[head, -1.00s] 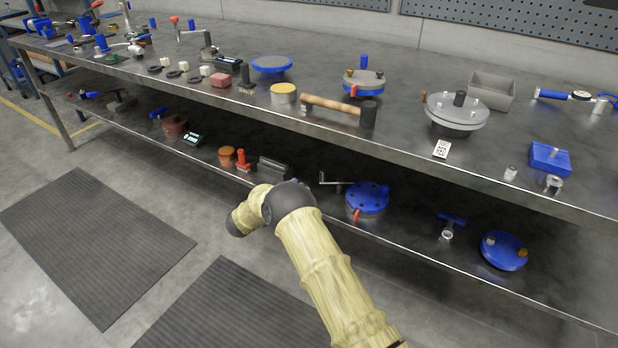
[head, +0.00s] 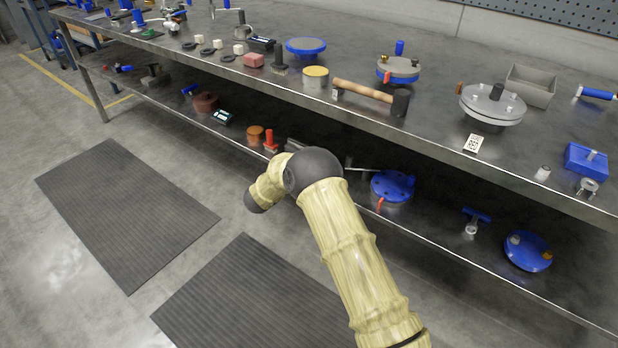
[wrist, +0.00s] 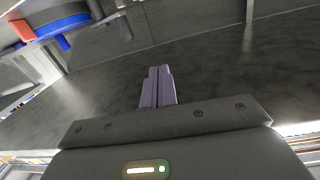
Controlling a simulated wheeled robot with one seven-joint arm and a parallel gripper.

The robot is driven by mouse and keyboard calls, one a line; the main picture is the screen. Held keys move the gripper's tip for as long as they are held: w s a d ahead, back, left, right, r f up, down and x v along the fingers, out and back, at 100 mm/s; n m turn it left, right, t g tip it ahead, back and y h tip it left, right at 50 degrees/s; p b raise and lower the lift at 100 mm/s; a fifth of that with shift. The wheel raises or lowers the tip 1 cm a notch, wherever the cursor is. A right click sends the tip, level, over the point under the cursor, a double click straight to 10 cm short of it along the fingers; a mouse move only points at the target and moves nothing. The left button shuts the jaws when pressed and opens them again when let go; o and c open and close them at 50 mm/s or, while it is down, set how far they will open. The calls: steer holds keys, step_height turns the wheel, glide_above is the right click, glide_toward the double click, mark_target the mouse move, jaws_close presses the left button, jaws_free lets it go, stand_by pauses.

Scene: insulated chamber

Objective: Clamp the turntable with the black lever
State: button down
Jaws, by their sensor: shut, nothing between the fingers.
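Several turntable-like discs are in the head view. A grey disc (head: 488,108) with a black knob on top stands at the right of the bench. A grey-topped blue disc (head: 398,70) with a red tab stands behind the mallet. A blue disc with holes (head: 392,187) and a red lever sits on the lower shelf, a thin dark bar beside it. I cannot tell which black part is the clamp lever. My gripper (wrist: 157,72) is shut and empty in the wrist view. A blue-rimmed disc (wrist: 62,25) with a red tab shows at upper left there, apart from the fingers.
The long metal bench (head: 440,120) has a lower shelf; both are cluttered. A mallet (head: 365,90), a grey bin (head: 530,85) and a blue block (head: 586,160) stand on top. Another blue disc (head: 527,251) is low at right. Floor with dark mats (head: 125,210) is open in front.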

step_height(320, 180, up, 7)
steer(key=w+n+t+y, duration=0.1)
steer(key=n+t+y, duration=0.1)
steer(key=n+y, duration=0.35)
steer(key=s+d+r+n+g+y, duration=0.1)
steer(key=s+d+r+g+y, duration=0.15)
steer(key=s+y, duration=0.25)
steer(key=s+d+f+g, duration=0.1)
steer(key=s+d+g, duration=0.2)
steer(key=s, duration=0.8)
steer(key=s+d+f+n+g, duration=0.1)
steer(key=s+d+g, duration=0.2)
steer(key=s, duration=0.8)
steer(key=s+d+f+n+g, duration=0.1)
steer(key=s+d+g, duration=0.3)
steer(key=s, duration=0.7)
steer(key=shift+s+d+y, duration=0.3)
steer(key=shift+d+y, duration=0.15)
steer(key=shift+d, duration=0.3)
steer(key=shift+w, duration=0.1)
